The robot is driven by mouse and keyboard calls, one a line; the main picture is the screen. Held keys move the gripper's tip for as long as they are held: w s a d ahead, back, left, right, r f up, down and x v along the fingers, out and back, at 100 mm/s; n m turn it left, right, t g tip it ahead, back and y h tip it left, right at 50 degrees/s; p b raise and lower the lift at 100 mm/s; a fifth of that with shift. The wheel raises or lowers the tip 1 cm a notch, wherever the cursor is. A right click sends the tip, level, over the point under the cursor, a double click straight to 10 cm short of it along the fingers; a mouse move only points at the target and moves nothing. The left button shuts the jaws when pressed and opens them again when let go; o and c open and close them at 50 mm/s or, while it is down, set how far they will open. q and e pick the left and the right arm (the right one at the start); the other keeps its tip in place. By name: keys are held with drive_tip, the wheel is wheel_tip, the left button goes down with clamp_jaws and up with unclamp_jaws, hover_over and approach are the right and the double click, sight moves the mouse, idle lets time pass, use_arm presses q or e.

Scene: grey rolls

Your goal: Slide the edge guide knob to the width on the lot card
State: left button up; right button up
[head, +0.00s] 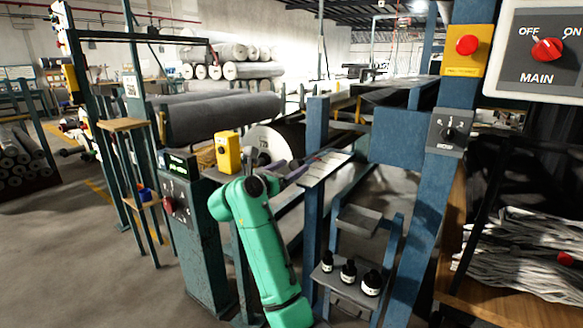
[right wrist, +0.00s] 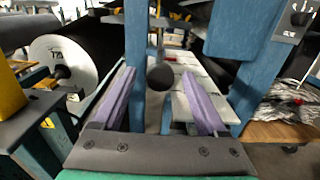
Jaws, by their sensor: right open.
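My right gripper (head: 306,167) reaches from the green arm to the pale sloping plate (head: 327,167) beside a blue post. In the right wrist view its two purple fingers (right wrist: 158,88) are spread apart with nothing clamped between them. A dark round knob (right wrist: 161,77) shows between the fingertips, in front of the pale plate (right wrist: 190,74). I cannot tell how far beyond the tips it is. In the head view the knob is not clear. A white card (head: 131,86) with dark print hangs on the left post; its text is unreadable, and I cannot tell if it is the lot card. My left gripper is not in view.
A large roll (head: 268,146) stands behind a yellow box (head: 228,152). A control pedestal (head: 205,245) is left of my arm. Blue posts (head: 317,190) flank the plate. A shelf (head: 345,292) below holds small black bottles. Open floor lies at left.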

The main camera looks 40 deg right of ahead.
drive_tip(key=shift+w+d, duration=0.15)
drive_tip(key=shift+d, duration=0.35)
clamp_jaws()
idle(1.1)
